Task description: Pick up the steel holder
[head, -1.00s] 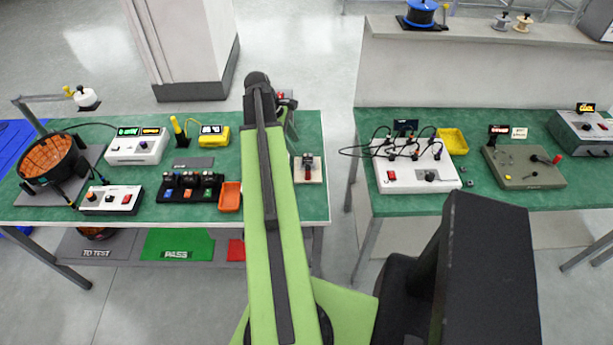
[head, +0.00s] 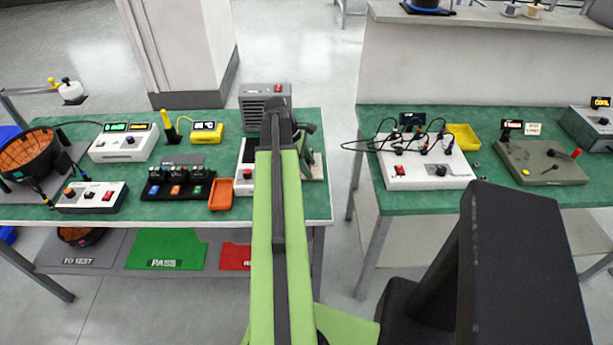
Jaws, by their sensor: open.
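My green arm reaches forward over the left bench, and its dark end (head: 304,132) is above the bench's right end. My gripper is open; its fingertips are mostly hidden behind the arm. I cannot pick out the steel holder for certain. A small beige plate (head: 318,172) lies near the bench's right end, just beyond and beside my arm. Whatever stands on it is largely covered by the arm's end. I cannot tell whether the gripper touches anything there.
The left green bench (head: 290,207) also carries a grey vented box (head: 262,97), an orange tray (head: 221,194), a black socket block (head: 178,186) and a white unit (head: 124,145). A gap separates it from the right bench (head: 400,203), which has a yellow tray (head: 463,137).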

